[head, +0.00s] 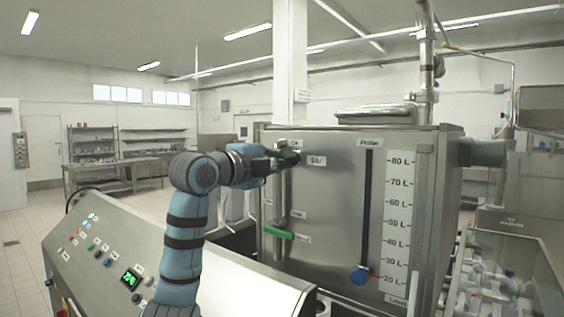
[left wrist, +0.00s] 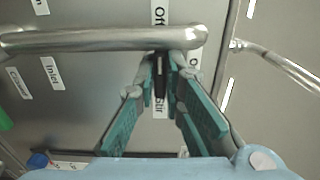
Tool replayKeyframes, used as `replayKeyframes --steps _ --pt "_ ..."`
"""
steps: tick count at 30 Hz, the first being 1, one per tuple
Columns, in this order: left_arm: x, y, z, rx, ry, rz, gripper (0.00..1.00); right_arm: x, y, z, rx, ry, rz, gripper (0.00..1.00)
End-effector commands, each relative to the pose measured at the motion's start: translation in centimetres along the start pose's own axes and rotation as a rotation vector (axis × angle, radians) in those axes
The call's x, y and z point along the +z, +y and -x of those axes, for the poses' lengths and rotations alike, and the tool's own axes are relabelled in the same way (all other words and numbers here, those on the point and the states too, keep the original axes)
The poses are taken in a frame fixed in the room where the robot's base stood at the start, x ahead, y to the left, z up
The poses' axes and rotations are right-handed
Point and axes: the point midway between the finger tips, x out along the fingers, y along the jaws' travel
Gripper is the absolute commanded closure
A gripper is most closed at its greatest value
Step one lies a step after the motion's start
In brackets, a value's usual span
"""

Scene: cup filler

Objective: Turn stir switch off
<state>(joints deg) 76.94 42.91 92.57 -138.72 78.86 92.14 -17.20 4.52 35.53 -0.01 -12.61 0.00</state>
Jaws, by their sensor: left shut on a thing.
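The stir switch, a small dark knob (left wrist: 160,78), is on the steel tank front (head: 335,215). A "Stir" label (head: 317,160) is beside it in the head view, where my gripper hides the knob. My left gripper (head: 288,157) is at the tank's upper left and is shut on the switch. In the left wrist view its teal fingers (left wrist: 161,82) stand on both sides of the knob. An "Off" label (left wrist: 160,12) and a partly hidden "On" label (left wrist: 193,56) are near the fingertips. My right gripper is not in view.
A steel pipe (left wrist: 95,40) runs close to the fingertips. A green handle (head: 279,233) is lower on the tank. A blue probe knob (head: 360,275) and level scale (head: 396,220) are to the right. A control console (head: 110,250) is at the lower left.

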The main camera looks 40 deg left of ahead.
Motion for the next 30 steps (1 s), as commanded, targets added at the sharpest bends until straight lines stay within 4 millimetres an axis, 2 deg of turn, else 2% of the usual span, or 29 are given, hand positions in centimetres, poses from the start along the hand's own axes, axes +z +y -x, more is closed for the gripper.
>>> replayKeyframes --steps 14,15,18,26,30 --pt "0.0 -0.1 0.0 -0.003 -0.001 0.015 1.00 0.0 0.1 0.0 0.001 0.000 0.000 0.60" --pt "0.0 -0.1 0.0 -0.003 -0.001 0.015 0.85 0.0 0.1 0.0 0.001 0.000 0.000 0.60" --pt "0.0 -0.1 0.0 -0.002 -0.001 0.014 0.70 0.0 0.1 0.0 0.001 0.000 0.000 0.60" --pt "0.0 0.0 0.0 -0.001 0.000 0.013 0.70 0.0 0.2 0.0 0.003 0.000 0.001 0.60" --pt "0.1 -0.1 1.1 -0.003 -0.002 0.013 0.70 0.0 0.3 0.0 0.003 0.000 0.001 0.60"
